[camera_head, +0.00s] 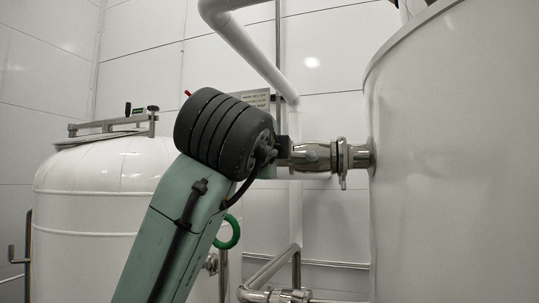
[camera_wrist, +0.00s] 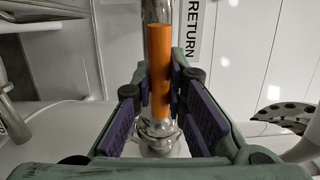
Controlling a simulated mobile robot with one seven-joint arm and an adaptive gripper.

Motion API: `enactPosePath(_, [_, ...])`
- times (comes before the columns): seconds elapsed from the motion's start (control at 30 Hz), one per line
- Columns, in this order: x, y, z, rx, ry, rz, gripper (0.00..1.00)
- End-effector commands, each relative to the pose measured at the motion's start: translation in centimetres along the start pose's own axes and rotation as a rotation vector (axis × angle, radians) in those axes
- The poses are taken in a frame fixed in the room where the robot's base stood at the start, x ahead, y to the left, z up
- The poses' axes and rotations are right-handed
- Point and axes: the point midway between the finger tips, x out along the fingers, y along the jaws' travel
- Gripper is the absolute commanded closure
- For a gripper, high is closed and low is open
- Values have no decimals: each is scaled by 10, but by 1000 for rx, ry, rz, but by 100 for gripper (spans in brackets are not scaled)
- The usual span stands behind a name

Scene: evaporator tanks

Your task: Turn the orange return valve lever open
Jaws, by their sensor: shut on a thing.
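The orange return valve lever (camera_wrist: 160,62) shows in the wrist view as a long orange handle, lying along a steel pipe (camera_wrist: 157,12). My gripper (camera_wrist: 160,92) has its purple-padded fingers on both sides of the lever and is shut on it near its lower part. A round steel fitting (camera_wrist: 158,135) shows below the lever, between the fingers. In the head view my arm hides the lever and the gripper's fingers. The steel valve and pipe fitting (camera_head: 318,156) shows there to the right of my wrist, joined to the large white tank (camera_head: 455,150).
A "RETURN" label (camera_wrist: 201,25) is on the wall right of the lever. A smaller white tank (camera_head: 90,190) stands at the left behind my arm. A white pipe (camera_head: 245,48) runs overhead. A green ring (camera_head: 229,233) and low steel pipes (camera_head: 275,270) are below.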

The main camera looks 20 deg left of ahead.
Motion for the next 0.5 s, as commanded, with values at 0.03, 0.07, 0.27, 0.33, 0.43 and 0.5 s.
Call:
enactPosePath(0.03, [0,-2,0,2,0,-6,100])
enactPosePath(0.07, [0,-2,0,2,0,-6,85])
enactPosePath(0.27, [0,-2,0,1,0,-4,72])
enactPosePath(0.33, [0,-1,0,0,1,-4,67])
enactPosePath(0.43, [0,-1,0,0,1,-3,66])
enactPosePath(0.5, [0,-1,0,0,1,-3,66])
